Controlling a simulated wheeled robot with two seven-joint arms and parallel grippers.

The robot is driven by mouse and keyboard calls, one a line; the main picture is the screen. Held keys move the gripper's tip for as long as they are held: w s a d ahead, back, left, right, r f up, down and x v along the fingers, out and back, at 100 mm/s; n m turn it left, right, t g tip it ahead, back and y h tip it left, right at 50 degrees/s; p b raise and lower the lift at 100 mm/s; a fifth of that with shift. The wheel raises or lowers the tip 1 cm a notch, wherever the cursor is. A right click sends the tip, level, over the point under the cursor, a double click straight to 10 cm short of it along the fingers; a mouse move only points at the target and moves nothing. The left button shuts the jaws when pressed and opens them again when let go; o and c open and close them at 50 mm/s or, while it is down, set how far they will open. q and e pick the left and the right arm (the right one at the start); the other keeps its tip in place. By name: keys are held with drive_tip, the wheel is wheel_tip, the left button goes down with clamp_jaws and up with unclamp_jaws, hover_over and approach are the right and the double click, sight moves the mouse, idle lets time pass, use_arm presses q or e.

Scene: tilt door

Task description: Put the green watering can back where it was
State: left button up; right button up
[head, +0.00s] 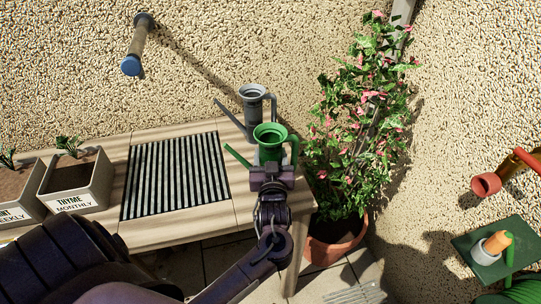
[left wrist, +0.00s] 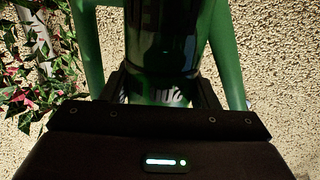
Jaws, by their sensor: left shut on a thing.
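The green watering can (head: 270,143) is upright near the right end of the wooden bench, with its spout to the left and handle to the right. My left gripper (head: 271,172) is shut on its body from the front. The can fills the upper part of the left wrist view (left wrist: 160,45), between the dark fingers (left wrist: 163,88). A grey watering can (head: 254,112) stands just behind it, partly hidden by it. I cannot tell whether the green can touches the bench, because my gripper hides its base. My right gripper is not in view.
A black slatted mat (head: 176,176) lies on the bench (head: 240,200), left of the cans. A thyme planter (head: 78,183) is at the left. A potted flowering climber (head: 335,240) stands right of the bench. A blue-ended wall peg (head: 131,65) juts out above. A dark green stand (head: 500,250) is at far right.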

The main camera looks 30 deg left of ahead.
use_arm(q)
drive_tip(key=shift+f, duration=0.1)
drive_tip(key=o, duration=1.4)
drive_tip(key=b+v, duration=0.2)
drive_tip(key=v, duration=1)
